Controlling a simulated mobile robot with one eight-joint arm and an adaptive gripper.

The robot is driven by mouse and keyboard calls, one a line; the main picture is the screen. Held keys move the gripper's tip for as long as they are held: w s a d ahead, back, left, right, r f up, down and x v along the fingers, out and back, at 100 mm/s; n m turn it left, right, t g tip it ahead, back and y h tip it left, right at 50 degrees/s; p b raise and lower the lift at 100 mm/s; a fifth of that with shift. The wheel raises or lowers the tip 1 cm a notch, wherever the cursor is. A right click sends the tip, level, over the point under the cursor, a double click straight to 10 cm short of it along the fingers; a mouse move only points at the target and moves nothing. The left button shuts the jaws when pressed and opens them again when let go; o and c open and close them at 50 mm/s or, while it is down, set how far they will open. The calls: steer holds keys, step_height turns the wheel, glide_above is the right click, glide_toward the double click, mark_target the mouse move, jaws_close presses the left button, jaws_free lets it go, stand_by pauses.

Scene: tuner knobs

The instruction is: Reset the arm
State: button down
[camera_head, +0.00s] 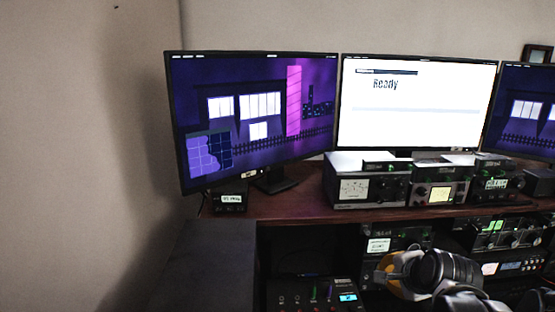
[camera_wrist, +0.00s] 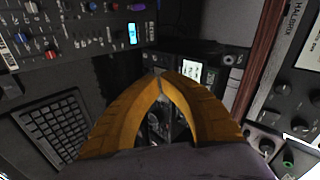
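My gripper (camera_wrist: 158,74) shows in the wrist view with two orange ribbed fingers. In the head view my gripper (camera_head: 388,274) is at the lower right, in front of the rack gear below the desk top. My dark arm links partly hide the gear behind them. In the wrist view the fingers point at black equipment with a small lit display (camera_wrist: 190,70).
A wooden desk (camera_head: 290,207) carries several monitors, including a white one reading "Ready" (camera_head: 415,105), and radio units such as a metered one (camera_head: 352,189). Below are rack units (camera_head: 510,238) and a mixer panel (camera_head: 310,296). A keypad (camera_wrist: 55,128) lies left in the wrist view.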

steer(key=s+a+r+n+g, duration=0.1)
steer(key=s+a+n, duration=0.3)
steer(key=s+n, duration=0.4)
steer(key=s+a+r+n+g, duration=0.1)
steer(key=s+a+n, duration=0.3)
steer(key=s+n, duration=0.3)
steer(key=s, duration=0.3)
steer(key=shift+a+r+n, duration=0.25)
steer(key=shift+a+n, duration=0.1)
steer(key=shift+n, duration=0.05)
